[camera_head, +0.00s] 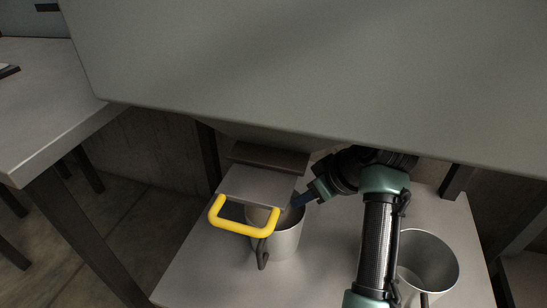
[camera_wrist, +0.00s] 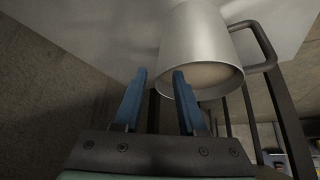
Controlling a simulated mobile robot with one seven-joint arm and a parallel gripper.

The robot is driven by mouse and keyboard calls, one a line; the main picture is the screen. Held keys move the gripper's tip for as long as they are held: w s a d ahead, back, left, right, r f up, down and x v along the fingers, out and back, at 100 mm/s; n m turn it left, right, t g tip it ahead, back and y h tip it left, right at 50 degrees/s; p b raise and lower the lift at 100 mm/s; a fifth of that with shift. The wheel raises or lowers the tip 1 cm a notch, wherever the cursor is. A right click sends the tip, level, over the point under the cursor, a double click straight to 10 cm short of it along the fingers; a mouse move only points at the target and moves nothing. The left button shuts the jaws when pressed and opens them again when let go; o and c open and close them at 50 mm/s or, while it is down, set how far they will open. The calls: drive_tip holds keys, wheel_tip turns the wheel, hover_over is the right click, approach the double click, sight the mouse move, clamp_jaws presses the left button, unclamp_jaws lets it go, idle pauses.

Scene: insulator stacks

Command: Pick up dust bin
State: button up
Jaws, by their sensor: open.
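A round metal bin (camera_head: 283,240) with a dark side handle stands upright on the small grey table. Its top is partly hidden by a grey block with a yellow bar handle (camera_head: 243,227). My gripper (camera_head: 303,199) reaches in from the right, its blue fingers close to the bin's far right rim. In the wrist view, which looks upside down, my gripper (camera_wrist: 155,85) is open with nothing between its fingers. A metal bin (camera_wrist: 198,50) with a dark handle shows just beyond the right finger; I cannot tell if they touch.
A second metal bin (camera_head: 435,257) stands at the table's right, partly behind my arm. A large grey panel (camera_head: 310,65) overhangs the table from above and limits room. Another table (camera_head: 45,100) stands at the left. The small table's front is clear.

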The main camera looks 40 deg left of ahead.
drive_tip(key=shift+x, duration=0.9)
drive_tip(key=shift+d, duration=0.1)
clamp_jaws()
drive_tip(key=shift+r, duration=0.1)
idle(0.5)
